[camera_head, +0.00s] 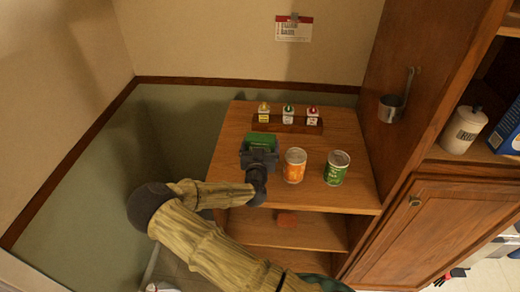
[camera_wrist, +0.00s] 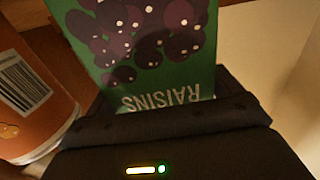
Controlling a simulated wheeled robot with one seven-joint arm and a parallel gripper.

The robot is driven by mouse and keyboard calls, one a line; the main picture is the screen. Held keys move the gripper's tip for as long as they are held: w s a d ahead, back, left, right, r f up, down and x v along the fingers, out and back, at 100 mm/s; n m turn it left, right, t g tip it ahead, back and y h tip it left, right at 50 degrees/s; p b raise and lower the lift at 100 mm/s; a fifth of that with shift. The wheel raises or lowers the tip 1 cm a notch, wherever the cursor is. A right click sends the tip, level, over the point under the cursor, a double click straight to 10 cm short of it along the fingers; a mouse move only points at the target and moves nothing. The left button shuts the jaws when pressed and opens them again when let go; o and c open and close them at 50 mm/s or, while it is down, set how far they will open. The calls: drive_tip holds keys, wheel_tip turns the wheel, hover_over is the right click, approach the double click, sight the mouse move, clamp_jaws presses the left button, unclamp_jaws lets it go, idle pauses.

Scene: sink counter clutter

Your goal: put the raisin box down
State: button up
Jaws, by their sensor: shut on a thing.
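The raisin box (camera_wrist: 150,75) is green with dark purple grapes and the word RAISINS, which reads upside down in the wrist view. In the head view the raisin box (camera_head: 262,138) shows as a green patch beyond my gripper (camera_head: 259,152). My gripper is over the left part of the wooden shelf top (camera_head: 330,190). In the wrist view my gripper (camera_wrist: 165,115) is shut on the end of the box near the lettering. The box's underside is hidden, so I cannot tell whether it touches the shelf top.
An orange can (camera_head: 294,166) stands just right of my gripper; it is close beside the box in the wrist view (camera_wrist: 30,100). A green can (camera_head: 336,168) stands further right. Several small bottles (camera_head: 288,113) stand in a rack behind. A metal cup (camera_head: 391,108) hangs on the cabinet.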

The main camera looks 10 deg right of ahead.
drive_tip(key=shift+r, duration=0.15)
wheel_tip(320, 180, up, 10)
drive_tip(key=shift+f+b, duration=0.15)
drive_tip(key=shift+b, duration=0.75)
